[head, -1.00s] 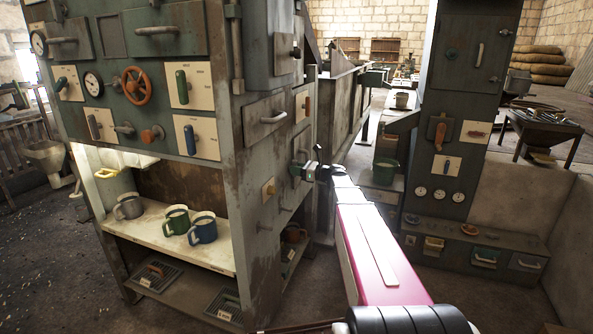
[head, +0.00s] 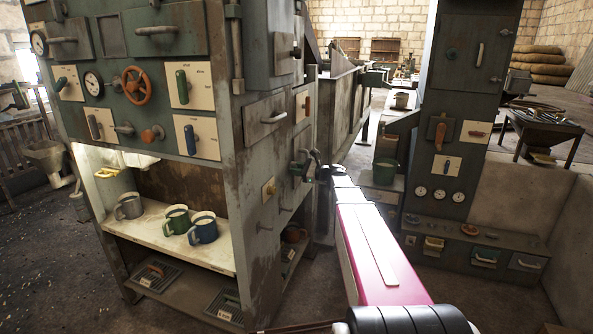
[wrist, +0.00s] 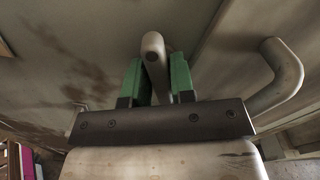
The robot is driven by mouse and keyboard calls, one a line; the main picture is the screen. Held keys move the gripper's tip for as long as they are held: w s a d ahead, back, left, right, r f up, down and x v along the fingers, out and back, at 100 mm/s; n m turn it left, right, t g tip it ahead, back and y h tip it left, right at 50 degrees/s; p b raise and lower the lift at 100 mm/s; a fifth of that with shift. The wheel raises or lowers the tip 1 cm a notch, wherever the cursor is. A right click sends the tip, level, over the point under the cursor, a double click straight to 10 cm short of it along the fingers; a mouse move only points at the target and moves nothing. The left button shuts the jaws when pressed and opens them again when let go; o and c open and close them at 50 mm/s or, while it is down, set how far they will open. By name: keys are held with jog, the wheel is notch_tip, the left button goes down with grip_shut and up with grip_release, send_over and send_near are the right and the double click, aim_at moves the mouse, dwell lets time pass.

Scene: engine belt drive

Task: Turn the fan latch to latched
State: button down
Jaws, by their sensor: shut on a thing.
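My gripper (head: 302,164) is at the right-hand side face of the near cabinet (head: 262,165). In the wrist view its two green fingers (wrist: 154,75) are shut on a pale, worn rounded lever (wrist: 152,46), one finger on each side. The lever stands out from the cabinet face. It may be the fan latch, but no label or latch mark is readable. Its base and pivot are hidden from the wrist view. In the head view the lever is small and partly hidden by my gripper.
A bent pale handle (wrist: 284,75) is close to the right of my gripper in the wrist view. Mugs (head: 203,228) stand on the cabinet's shelf. A second cabinet (head: 462,100) stands to the right.

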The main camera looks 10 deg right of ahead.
jog(key=n, duration=0.6)
jog(key=shift+n, duration=0.3)
jog(key=n, duration=0.6)
jog(key=shift+f, duration=0.1)
jog(key=shift+n, duration=0.3)
jog(key=c, duration=1.3)
grip_release()
jog(key=shift+c, duration=0.2)
jog(key=shift+s+d, duration=0.1)
jog(key=v, duration=1)
jog(key=shift+s+d, duration=0.2)
jog(key=shift+d, duration=0.05)
